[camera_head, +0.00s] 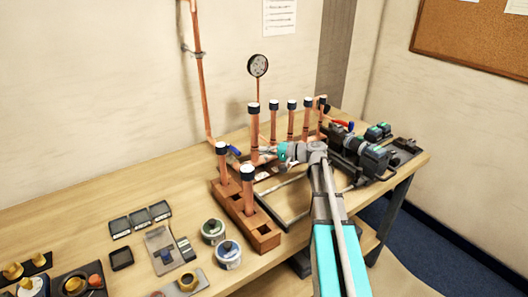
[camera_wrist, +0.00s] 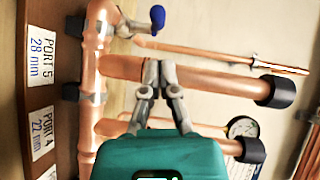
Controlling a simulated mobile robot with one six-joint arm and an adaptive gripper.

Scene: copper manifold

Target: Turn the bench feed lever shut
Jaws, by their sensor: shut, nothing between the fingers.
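A blue lever (camera_head: 234,151) sits on a valve at the left end of the copper manifold (camera_head: 262,160). A blue lever also shows at the top of the wrist view (camera_wrist: 157,18), on a valve just past the PORT 5 stub. A red lever (camera_head: 343,124) is at the manifold's right end. No label shows which is the bench feed. My gripper (camera_head: 266,151) is in front of the manifold, right of the blue lever. In the wrist view, its fingertips (camera_wrist: 158,64) are together and empty, over a copper pipe stub and apart from the blue lever.
Capped copper stubs (camera_head: 273,120) rise along the manifold, with a gauge (camera_head: 258,66) behind. A wooden block (camera_head: 262,233) with upright pipes stands at the front left. A black power tool (camera_head: 370,155) lies to the right. The bench (camera_head: 70,215) is clear at the left rear.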

